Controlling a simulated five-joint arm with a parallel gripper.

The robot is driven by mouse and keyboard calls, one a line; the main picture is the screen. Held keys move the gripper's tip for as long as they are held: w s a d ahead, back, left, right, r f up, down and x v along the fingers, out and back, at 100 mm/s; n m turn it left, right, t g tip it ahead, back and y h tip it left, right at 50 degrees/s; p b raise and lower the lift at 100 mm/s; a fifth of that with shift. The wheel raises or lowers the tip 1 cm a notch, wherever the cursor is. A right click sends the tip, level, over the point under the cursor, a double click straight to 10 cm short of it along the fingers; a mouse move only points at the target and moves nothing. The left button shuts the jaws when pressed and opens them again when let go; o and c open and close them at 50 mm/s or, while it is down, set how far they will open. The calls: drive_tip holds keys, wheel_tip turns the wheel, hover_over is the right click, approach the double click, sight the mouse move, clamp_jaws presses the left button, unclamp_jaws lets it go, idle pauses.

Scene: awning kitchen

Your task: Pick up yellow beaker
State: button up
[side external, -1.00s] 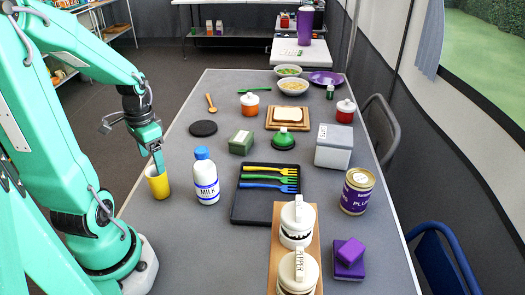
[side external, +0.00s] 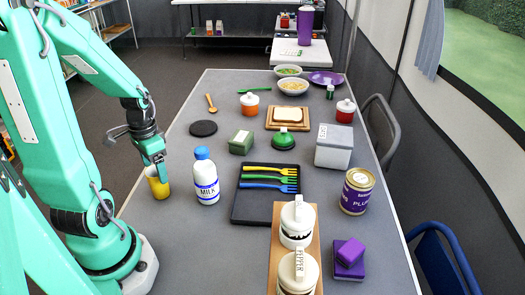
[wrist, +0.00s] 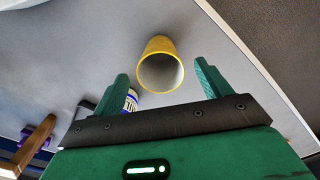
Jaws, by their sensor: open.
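The yellow beaker (side external: 156,184) stands upright on the grey table near its left edge, just left of the milk bottle (side external: 206,177). In the wrist view the beaker (wrist: 160,66) shows its open mouth and pale inside, ahead of and between my two green fingers. The wrist view shows my gripper (wrist: 161,88) open with a gap on both sides of the beaker and nothing held. Whether a finger touches the beaker cannot be told.
A black tray (side external: 236,212) with several forks lies right of the milk bottle. A black disc (side external: 203,128) and a green box (side external: 241,142) are farther back. The table's left edge runs close by the beaker.

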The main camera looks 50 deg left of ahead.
sight(159, 183)
drive_tip(key=shift+f, duration=2.1)
drive_tip(key=shift+c, duration=0.3)
drive_tip(key=c, duration=1)
